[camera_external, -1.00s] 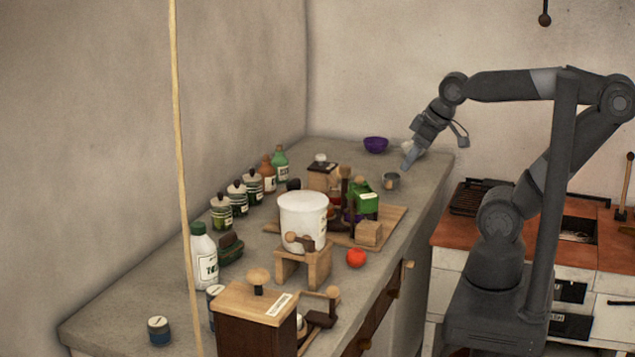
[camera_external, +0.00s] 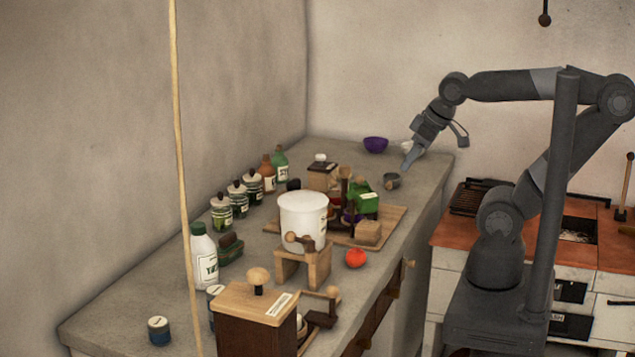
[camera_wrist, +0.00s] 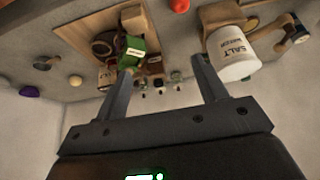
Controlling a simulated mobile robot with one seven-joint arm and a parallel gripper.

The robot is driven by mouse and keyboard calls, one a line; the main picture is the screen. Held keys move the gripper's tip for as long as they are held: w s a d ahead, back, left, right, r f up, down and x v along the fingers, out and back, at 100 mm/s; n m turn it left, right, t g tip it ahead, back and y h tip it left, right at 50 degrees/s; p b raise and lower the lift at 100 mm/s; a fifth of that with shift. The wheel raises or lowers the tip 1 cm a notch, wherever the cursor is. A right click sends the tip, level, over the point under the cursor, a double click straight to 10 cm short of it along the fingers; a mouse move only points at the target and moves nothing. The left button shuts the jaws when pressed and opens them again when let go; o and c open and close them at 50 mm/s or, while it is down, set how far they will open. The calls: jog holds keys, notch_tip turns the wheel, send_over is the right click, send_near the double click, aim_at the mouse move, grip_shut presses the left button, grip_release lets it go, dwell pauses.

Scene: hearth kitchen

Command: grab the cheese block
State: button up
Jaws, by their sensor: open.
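My gripper (camera_external: 407,165) is raised over the far end of the counter, with nothing between its fingers. In the wrist view my gripper (camera_wrist: 163,68) shows two fingers spread wide apart. No thing is clearly marked as cheese. In the wrist view a brown block (camera_wrist: 134,20) shows near the top, beside the green box (camera_wrist: 134,47). My gripper is well apart from it.
A white salt tub (camera_external: 303,215) stands on a wooden stand, with a tomato (camera_external: 355,258) beside it. Jars and bottles (camera_external: 238,195) line the wall side. The counter's far end has some free room.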

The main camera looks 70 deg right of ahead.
jog(key=shift+o, duration=0.2)
jog(key=w+a+f+g+y, duration=0.1)
jog(key=w+a+g, duration=0.1)
jog(key=w+a, duration=0.7)
jog(key=w+a+f+g, duration=0.15)
jog(key=w+a, duration=0.45)
jog(key=a, duration=0.6)
jog(key=a+f, duration=0.5)
jog(key=a, duration=0.2)
jog(key=a+f+g, duration=0.1)
jog(key=a+f, duration=0.4)
jog(key=a, duration=0.2)
jog(key=a+f+g+h, duration=0.1)
jog(key=a+f, duration=0.4)
jog(key=a, duration=0.2)
jog(key=shift+f, duration=3)
jog(key=shift+c, duration=0.6)
